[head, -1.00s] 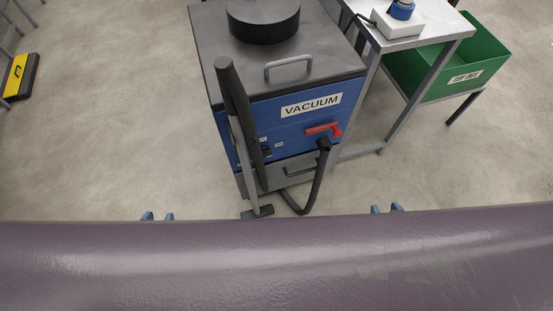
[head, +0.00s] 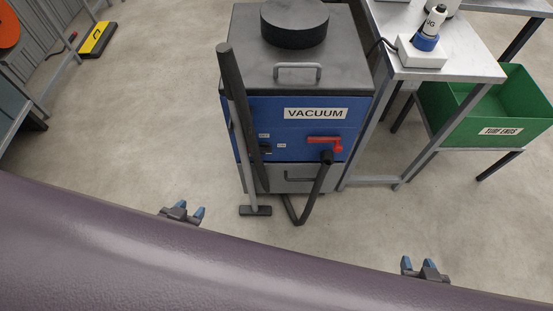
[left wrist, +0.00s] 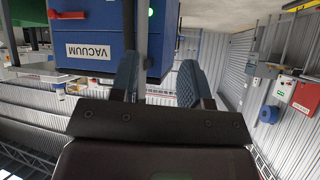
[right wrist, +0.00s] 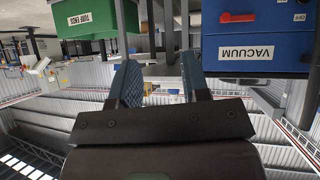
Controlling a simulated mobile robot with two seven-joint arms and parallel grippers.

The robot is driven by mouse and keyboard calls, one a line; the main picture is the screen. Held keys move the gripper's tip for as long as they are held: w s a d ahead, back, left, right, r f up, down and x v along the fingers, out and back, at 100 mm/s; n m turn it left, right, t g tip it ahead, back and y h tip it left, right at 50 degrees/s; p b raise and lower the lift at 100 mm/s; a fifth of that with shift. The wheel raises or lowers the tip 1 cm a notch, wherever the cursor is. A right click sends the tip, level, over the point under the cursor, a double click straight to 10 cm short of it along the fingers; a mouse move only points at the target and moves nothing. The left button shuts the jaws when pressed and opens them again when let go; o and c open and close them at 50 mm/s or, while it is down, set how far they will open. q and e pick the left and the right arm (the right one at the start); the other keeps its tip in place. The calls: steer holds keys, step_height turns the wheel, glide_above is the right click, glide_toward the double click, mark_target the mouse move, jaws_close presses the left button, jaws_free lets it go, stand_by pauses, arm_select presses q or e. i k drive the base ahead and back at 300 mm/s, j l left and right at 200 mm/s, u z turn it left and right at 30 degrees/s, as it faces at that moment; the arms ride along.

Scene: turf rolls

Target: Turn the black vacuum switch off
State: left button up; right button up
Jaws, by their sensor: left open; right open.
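The blue vacuum (head: 250,108) stands ahead with a grey top and a VACUUM label. A small black switch (head: 265,149) is on its front, left of the red handle (head: 325,142), partly hidden by the black wand; its position cannot be read. My left gripper (head: 185,210) is open and empty, low and left of the vacuum in the head view. My right gripper (head: 418,265) is open and empty, low and to the right. Both are apart from the vacuum. The vacuum also shows upside down in the left wrist view (left wrist: 108,25), with a green light, and the right wrist view (right wrist: 275,40).
A black wand (head: 230,80) and a hose (head: 317,190) stand before the vacuum front. A metal table (head: 480,68) is at its right, with a green TURF ENDS bin (head: 475,130). A yellow-black object (head: 97,39) lies far left.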

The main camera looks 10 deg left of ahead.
mark_target(265, 147)
steer(key=k+l, duration=0.1)
steer(key=l, duration=0.35)
steer(key=k+l, duration=0.1)
steer(key=l, duration=0.35)
steer(key=k+l, duration=0.1)
steer(key=l, duration=0.35)
